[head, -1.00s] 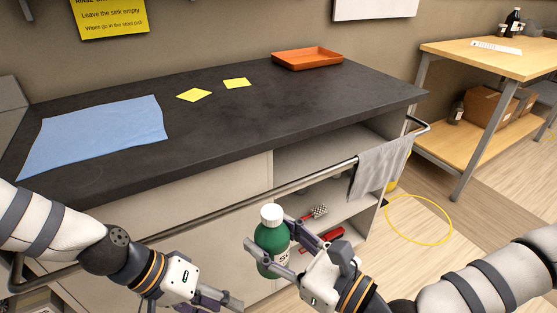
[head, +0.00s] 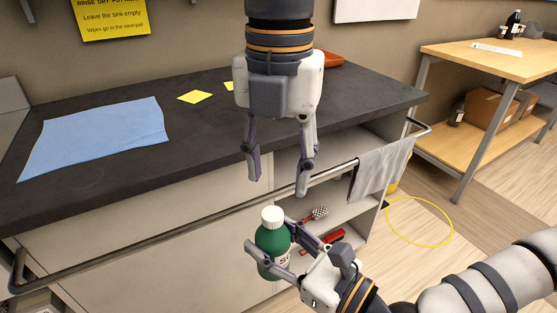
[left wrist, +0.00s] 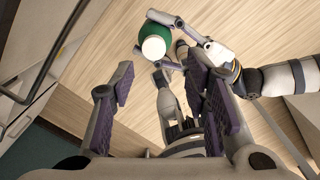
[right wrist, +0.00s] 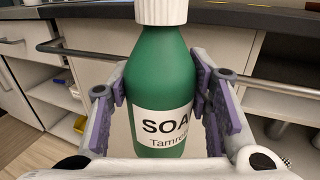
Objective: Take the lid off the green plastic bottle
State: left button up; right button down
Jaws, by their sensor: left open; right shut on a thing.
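The green plastic bottle (head: 272,248) has a white lid (head: 271,215) on top and a label with "SOA" showing in the right wrist view (right wrist: 160,95). My right gripper (head: 281,251) is shut around the bottle's body and holds it upright in the air in front of the counter. My left gripper (head: 278,185) points down above the bottle, open and empty, its fingers apart. In the left wrist view the white lid (left wrist: 153,47) shows beyond the left fingers (left wrist: 162,100), toward the top, not between them.
Open shelves (head: 345,205) hold a brush and a red item.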

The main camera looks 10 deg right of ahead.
aim_at(280, 215)
pick_arm(q)
notch_tip(280, 215, down, 8)
jog(key=shift+r, duration=0.1)
jog(key=shift+c, duration=0.2)
grip_shut()
jog(key=shift+s, duration=0.1)
jog(key=shift+d, duration=0.1)
